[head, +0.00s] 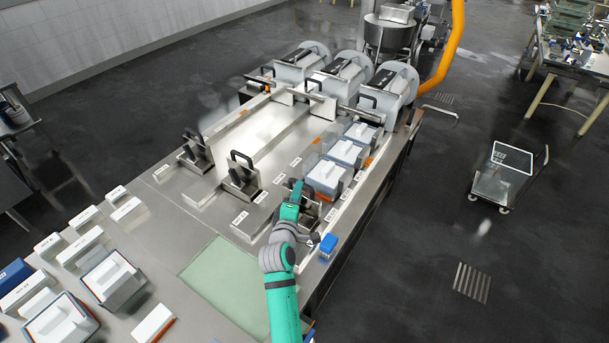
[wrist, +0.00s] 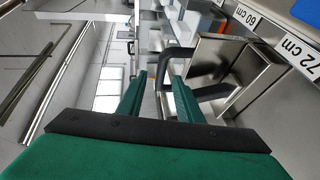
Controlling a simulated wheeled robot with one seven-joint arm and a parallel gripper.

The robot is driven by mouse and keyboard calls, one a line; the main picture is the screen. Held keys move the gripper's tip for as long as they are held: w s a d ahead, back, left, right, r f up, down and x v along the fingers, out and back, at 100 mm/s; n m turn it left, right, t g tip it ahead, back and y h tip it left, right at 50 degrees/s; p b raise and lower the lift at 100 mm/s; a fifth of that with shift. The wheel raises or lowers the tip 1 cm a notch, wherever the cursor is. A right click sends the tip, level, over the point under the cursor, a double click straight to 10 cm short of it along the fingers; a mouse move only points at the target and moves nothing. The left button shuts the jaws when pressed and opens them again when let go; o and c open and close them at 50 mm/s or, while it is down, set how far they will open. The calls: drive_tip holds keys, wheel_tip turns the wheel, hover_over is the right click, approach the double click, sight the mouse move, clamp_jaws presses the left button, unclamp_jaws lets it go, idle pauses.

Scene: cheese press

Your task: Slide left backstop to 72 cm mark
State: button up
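Three backstops with black handles stand in side-by-side lanes: a leftmost one (head: 195,152), a middle one (head: 239,178), and one at picture right, mostly hidden by my gripper (head: 293,196). Picture position alone does not settle which the task calls left. In the wrist view, my gripper (wrist: 158,82) has its two green fingers apart, with part of a black handle (wrist: 180,53) between them. A gap shows beside the handle. The handle belongs to a steel backstop (wrist: 206,62). The 72 cm label (wrist: 298,52) lies at right, nearer than the 60 cm label (wrist: 244,14).
White-grey blocks (head: 325,178) line the right of the lanes. A blue block (head: 328,244) sits near the table's right edge, by my wrist. Three press cylinders (head: 388,82) stand at the far end. A pale green panel (head: 222,278) and several white molds (head: 112,275) are nearer.

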drive_tip(key=x, duration=1)
drive_tip(key=shift+f, duration=0.15)
drive_tip(key=shift+a, duration=0.1)
drive_tip(key=shift+c, duration=0.4)
drive_tip(key=c, duration=0.5)
clamp_jaws()
